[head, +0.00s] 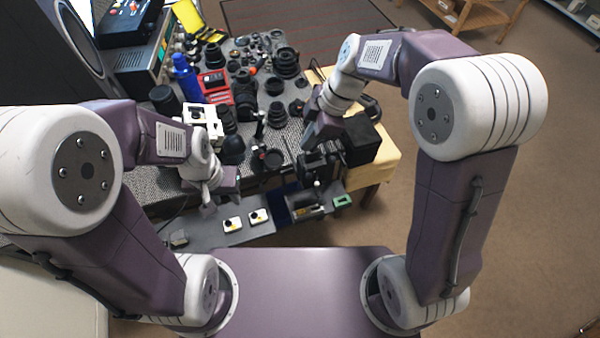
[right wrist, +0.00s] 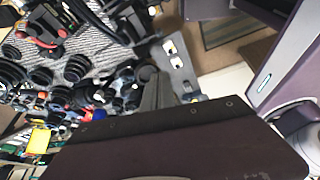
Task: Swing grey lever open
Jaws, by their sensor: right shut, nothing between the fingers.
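My right gripper (head: 308,143) is shut and empty, pointing down over the right part of the cluttered bench. In the right wrist view its dark fingers (right wrist: 154,88) are together. Just below it in the head view is a dark fixture (head: 309,203) with a small pale knob (head: 317,184) on a short stem. I cannot tell for sure which part is the grey lever; it is too small or hidden by the arm. My left gripper (head: 209,202) hangs over the front of the bench at the left; its finger opening is not clear.
Several black lens parts (head: 285,62) crowd the patterned bench top. A blue bottle (head: 187,78) and a red case (head: 216,88) stand at the back left. A black box (head: 360,140) sits right of the right gripper. Two white switch boxes (head: 259,216) lie at the front.

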